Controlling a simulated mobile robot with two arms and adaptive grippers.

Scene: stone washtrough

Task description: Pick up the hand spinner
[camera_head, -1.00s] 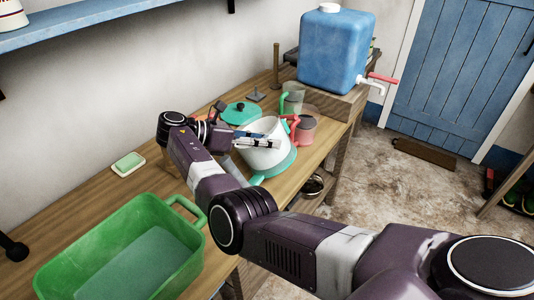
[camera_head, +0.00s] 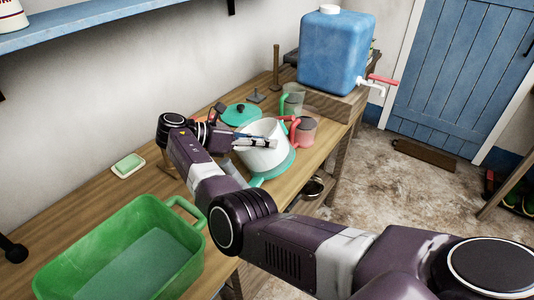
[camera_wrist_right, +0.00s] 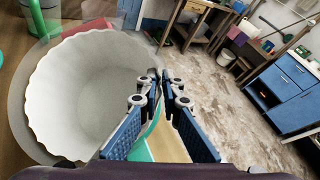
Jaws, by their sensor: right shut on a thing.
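The hand spinner appears to be the white tub with a teal base (camera_head: 264,158) on the wooden table. In the right wrist view its fluted white basket (camera_wrist_right: 85,95) is open at the top and looks empty, with a clear outer wall around it. My right gripper (camera_head: 272,143) reaches over the tub from the left. In the right wrist view the blue fingers of my right gripper (camera_wrist_right: 157,84) are closed together at the tub's rim and pinch it. The tub still rests on the table. My left gripper is not in view.
A teal lid (camera_head: 238,114) lies behind the tub. Clear jugs with a green handle (camera_head: 292,101) and a red handle (camera_head: 306,131) stand close to its right.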

